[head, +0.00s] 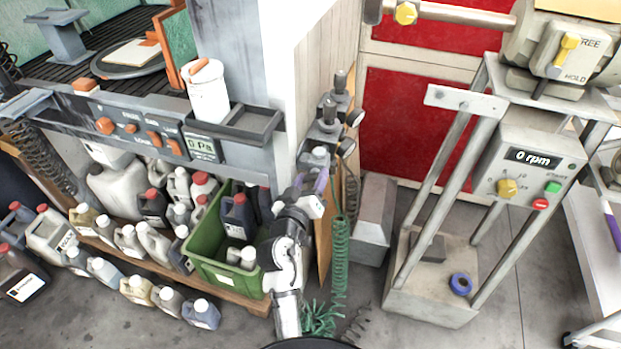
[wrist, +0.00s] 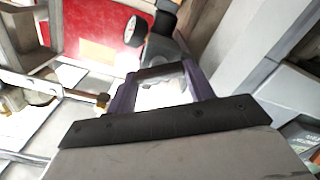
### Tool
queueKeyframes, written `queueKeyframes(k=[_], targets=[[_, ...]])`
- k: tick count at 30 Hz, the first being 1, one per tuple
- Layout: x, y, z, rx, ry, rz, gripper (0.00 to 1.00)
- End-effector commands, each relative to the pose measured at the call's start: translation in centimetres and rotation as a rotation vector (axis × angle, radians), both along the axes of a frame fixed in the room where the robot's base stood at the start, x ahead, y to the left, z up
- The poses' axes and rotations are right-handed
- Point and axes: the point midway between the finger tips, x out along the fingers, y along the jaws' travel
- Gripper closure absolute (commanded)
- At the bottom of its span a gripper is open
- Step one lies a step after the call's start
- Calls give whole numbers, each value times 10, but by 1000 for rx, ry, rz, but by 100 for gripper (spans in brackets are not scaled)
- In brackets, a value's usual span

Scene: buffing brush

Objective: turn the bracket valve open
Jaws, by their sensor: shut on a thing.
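The bracket valve (head: 328,130) is a grey metal fitting with dark knobs, mounted at the corner of the pale wall panel in the head view. My gripper (head: 318,182) is at its lower front, with purple fingers pointing up at it. In the wrist view the two purple fingers (wrist: 160,80) stand on either side of a dark grey piece at their tips, and they are shut on it. This piece appears to be part of the valve; its exact shape is mostly hidden. A black knob with a white face (wrist: 134,31) shows just beyond the fingertips.
A green coiled hose (head: 339,250) hangs just right of my arm. A green crate (head: 210,272) with bottles stands left of it, under the grey workbench (head: 60,92). The grey machine stand (head: 430,275) is at right.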

Motion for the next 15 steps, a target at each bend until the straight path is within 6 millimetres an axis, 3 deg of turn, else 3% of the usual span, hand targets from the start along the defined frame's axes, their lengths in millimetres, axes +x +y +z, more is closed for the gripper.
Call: queueKeyframes(k=[15], targets=[[1, 2, 2, -467, 149, 2, 70]])
